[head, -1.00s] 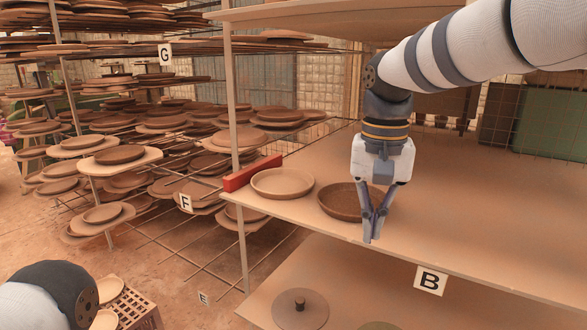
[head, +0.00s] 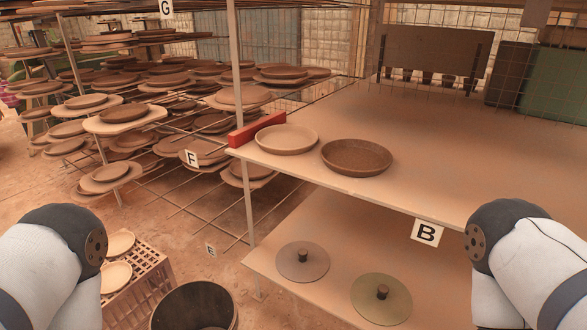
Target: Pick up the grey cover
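The grey cover (head: 303,262) is a flat round disc with a dark knob at its centre. It lies on the lower shelf (head: 330,248) below the sign B. A similar olive-green cover (head: 381,298) with a dark knob lies to its right, nearer me. The two covers are apart. Only the upper parts of my two arms show, at the lower left and lower right edges. Both of my grippers are outside the picture.
The upper shelf (head: 450,165) overhangs the lower one and carries a pale dish (head: 286,138), a brown dish (head: 356,156) and a red bar (head: 256,130). A dark round bin (head: 196,308) and a crate (head: 140,277) stand at lower left. Racks of plates fill the left.

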